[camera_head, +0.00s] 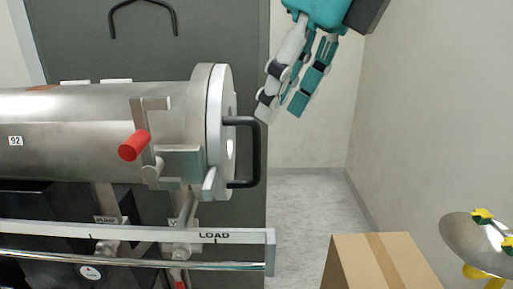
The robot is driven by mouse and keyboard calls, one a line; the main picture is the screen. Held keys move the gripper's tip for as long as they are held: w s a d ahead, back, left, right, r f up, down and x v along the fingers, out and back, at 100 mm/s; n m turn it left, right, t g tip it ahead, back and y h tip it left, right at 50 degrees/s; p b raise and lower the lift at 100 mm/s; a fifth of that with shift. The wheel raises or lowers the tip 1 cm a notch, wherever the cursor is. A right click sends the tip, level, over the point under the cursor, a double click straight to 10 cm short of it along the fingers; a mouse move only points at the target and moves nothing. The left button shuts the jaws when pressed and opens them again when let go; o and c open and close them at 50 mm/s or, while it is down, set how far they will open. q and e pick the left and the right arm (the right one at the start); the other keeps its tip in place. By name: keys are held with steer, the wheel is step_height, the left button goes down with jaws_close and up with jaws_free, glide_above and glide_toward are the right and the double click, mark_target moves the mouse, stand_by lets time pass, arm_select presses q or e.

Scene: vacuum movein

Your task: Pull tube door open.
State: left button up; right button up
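The metal tube (70,135) lies level at the left. Its round tube door (215,125) sits against the tube's right end and looks closed. A black bar handle (257,150) stands out from the door's face. A latch with a red knob (134,146) is on the tube's near side. My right gripper (281,112) reaches down from the top, with its fingertips above and just right of the handle. Its fingers are spread and hold nothing. I cannot tell its exact depth from the handle. My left gripper is out of view.
A white rail marked LOAD (130,234) and a shiny bar run below the tube. A cardboard box (350,265) is at the bottom right. A metal disc with yellow parts (465,240) is at the right edge. Floor (310,205) is free right of the door, up to the wall.

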mark_target(260, 145)
steer(key=p+x, duration=0.1)
steer(key=x, duration=0.6)
steer(key=shift+w+a+f+p, duration=0.1)
steer(key=shift+a+f+p, duration=0.05)
steer(key=shift+f+p, duration=0.15)
steer(key=shift+w+a+f, duration=0.15)
steer(key=shift+a+f, duration=0.05)
steer(key=shift+f, duration=0.4)
steer(key=c, duration=0.6)
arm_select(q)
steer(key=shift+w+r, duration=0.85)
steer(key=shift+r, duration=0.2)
arm_select(e)
jaws_close()
